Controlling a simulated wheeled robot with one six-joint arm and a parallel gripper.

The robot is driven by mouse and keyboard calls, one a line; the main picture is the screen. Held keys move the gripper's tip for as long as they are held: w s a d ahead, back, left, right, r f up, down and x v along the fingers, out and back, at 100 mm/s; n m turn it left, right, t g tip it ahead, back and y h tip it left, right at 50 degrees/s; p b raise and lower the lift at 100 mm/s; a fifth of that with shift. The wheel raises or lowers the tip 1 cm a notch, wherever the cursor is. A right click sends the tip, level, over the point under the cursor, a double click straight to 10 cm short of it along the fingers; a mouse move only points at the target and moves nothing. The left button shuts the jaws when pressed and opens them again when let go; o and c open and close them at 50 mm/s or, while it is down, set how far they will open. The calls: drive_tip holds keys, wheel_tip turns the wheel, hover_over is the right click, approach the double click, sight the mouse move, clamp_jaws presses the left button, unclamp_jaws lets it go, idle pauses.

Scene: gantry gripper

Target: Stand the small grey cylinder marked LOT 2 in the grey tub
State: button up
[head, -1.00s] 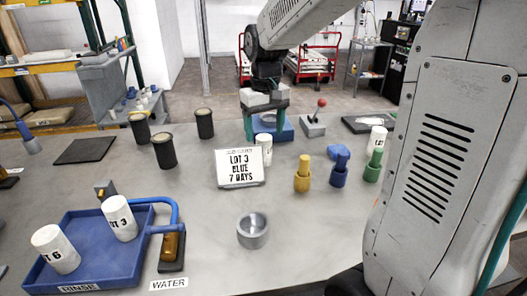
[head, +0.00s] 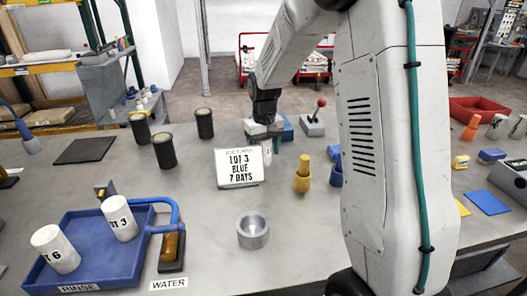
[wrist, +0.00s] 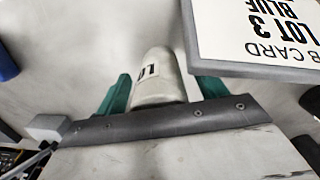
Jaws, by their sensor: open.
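A pale grey cylinder (wrist: 155,72) stands between the teal fingers of my gripper (wrist: 163,92) in the wrist view. Only "LO" of its label shows, so its lot number cannot be read. The round grey tub (head: 253,243) stands empty on the bench in front of the card, nearer to me.
The job card (head: 239,167), reading LOT 3 BLUE 7 DAYS, stands close beside the gripper. A blue rinse tray (head: 96,277) with two marked cylinders is at front left. A yellow plug (head: 302,178) stands right of the card. Bench around the tub is clear.

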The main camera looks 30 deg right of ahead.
drive_tip(key=shift+f, duration=0.4)
drive_tip(key=shift+c, duration=0.3)
drive_tip(key=shift+r, duration=0.1)
drive_tip(key=c, duration=1.5)
